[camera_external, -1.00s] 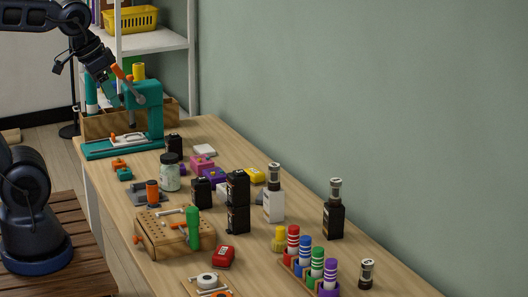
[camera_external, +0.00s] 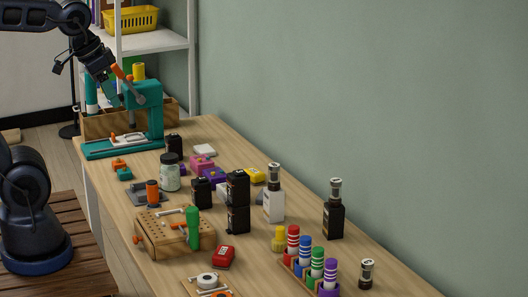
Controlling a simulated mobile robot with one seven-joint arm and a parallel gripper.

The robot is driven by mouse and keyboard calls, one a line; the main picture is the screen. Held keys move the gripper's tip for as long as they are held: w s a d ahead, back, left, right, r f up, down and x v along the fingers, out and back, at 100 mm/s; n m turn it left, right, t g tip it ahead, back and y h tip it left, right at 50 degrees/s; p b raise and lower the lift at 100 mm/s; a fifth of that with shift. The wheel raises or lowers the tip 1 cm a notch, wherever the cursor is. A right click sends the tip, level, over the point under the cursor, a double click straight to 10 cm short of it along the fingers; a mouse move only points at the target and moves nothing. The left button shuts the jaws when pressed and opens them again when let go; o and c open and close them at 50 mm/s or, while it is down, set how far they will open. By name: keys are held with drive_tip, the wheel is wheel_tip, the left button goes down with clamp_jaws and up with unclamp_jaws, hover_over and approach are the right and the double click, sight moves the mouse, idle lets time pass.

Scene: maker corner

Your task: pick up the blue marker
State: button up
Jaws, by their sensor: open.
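The blue marker (camera_external: 305,250) stands upright in a wooden rack (camera_external: 290,275) near the front right of the table. It sits in a row between the red marker (camera_external: 292,241) and the green marker (camera_external: 316,265), with a purple marker (camera_external: 329,280) at the near end. Its lower part is hidden by the rack. My gripper (camera_external: 114,99) is open at the upper left, beside the teal drill press and far from the markers. Nothing shows between its fingers.
The teal drill press (camera_external: 155,110) stands at the table's far end. Black batteries (camera_external: 238,205), a wooden block with a green-handled tool (camera_external: 193,228), a white bottle (camera_external: 274,205) and a black bottle (camera_external: 333,220) crowd the middle.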

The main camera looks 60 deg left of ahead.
drive_tip(key=n+g+h, duration=0.1)
drive_tip(key=n+h, duration=0.2)
drive_tip(key=n, duration=2.4)
hover_over(302, 237)
drive_tip(key=s+a, duration=0.2)
wheel_tip(302, 237, down, 28)
drive_tip(key=shift+s+x, duration=0.2)
drive_tip(key=shift+x, duration=4.95)
drive_tip(key=shift+d, duration=0.1)
drive_tip(key=c, duration=1.1)
